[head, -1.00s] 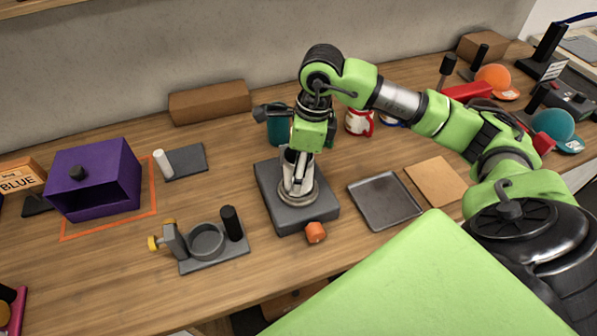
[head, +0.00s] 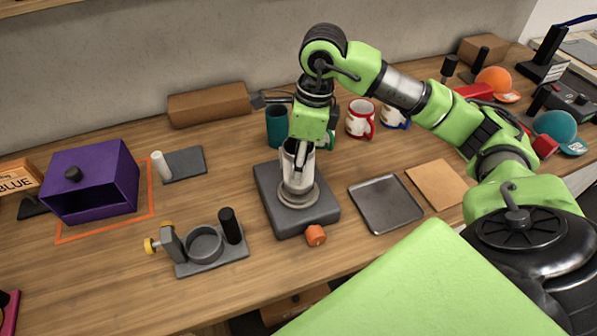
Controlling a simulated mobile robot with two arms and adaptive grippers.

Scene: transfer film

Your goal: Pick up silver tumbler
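The silver tumbler (head: 291,167) stands upright on the round plate of a dark grey base (head: 262,190) with an orange knob at its front. My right gripper (head: 301,163) points down over the tumbler from above, with its dark fingers at the tumbler's upper part. The fingers partly cover the tumbler, and I cannot tell whether they press on its wall. My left gripper is not in view.
A teal cup (head: 277,127) and red-handled mug (head: 359,118) stand behind the base. A grey tray (head: 386,204) and tan board (head: 438,184) lie to the right. A grey fixture (head: 212,258) and purple box (head: 100,203) are left.

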